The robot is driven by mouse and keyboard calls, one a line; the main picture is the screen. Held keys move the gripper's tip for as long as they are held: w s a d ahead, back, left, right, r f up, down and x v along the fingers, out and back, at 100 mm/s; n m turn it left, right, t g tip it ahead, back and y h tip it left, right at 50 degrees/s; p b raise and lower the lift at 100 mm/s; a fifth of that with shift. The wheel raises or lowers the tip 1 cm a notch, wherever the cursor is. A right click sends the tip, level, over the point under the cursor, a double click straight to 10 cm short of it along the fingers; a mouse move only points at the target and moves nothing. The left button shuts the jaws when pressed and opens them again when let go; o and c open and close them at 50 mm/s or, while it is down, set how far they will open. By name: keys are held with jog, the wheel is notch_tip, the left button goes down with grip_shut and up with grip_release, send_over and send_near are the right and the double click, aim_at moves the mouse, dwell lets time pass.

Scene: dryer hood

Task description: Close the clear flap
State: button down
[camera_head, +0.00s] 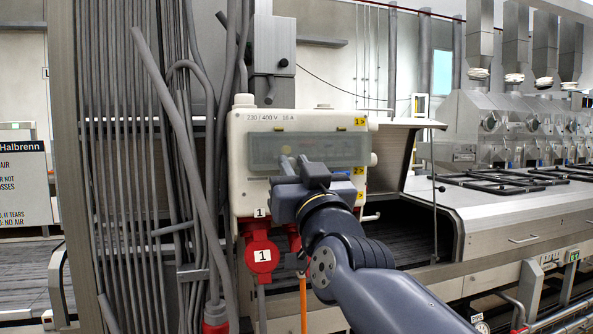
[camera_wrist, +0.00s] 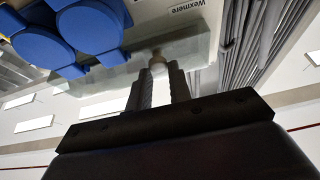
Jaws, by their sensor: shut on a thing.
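The clear flap (camera_head: 335,148) is a long greenish see-through cover across the upper front of a cream power box (camera_head: 257,196). In the wrist view the flap (camera_wrist: 115,80) shows as a translucent strip that seems to stand out from the box front. How far it is from shut I cannot tell. My gripper (camera_wrist: 158,76) and arm hide part of the box's lower front.
Red sockets (camera_head: 262,255) hang under the box, and blue round sockets (camera_wrist: 88,28) sit close beside the flap. Grey pipes and cables (camera_head: 190,150) stand at the left. A metal hood (camera_head: 385,150) and a steel machine (camera_head: 510,205) stand at the right.

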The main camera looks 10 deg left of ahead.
jog(key=shift+w+a+f, duration=0.15)
jog(key=shift+w+f, duration=0.05)
jog(key=shift+f, duration=0.3)
jog(key=c, duration=1.6)
grip_release()
jog(key=shift+w+f, duration=0.1)
jog(key=shift+c, duration=0.2)
jog(key=shift+o, duration=0.7)
jog(key=shift+w+a, duration=0.15)
jog(key=shift+w, duration=0.1)
jog(key=shift+o, duration=0.9)
jog(key=shift+s, duration=0.2)
jog(key=b+v, duration=0.2)
jog(key=v, duration=0.8)
jog(key=shift+s+d, duration=0.3)
jog(key=shift+d, duration=0.05)
jog(key=p+x, duration=0.1)
jog(key=x, duration=0.4)
jog(key=p+x, duration=0.1)
jog(key=x, duration=0.5)
jog(key=shift+s+r, duration=0.1)
jog(key=shift+r, duration=0.15)
jog(key=shift+s+d+r+p, duration=0.15)
jog(key=shift+s+p, duration=0.1)
jog(key=shift+p, duration=0.15)
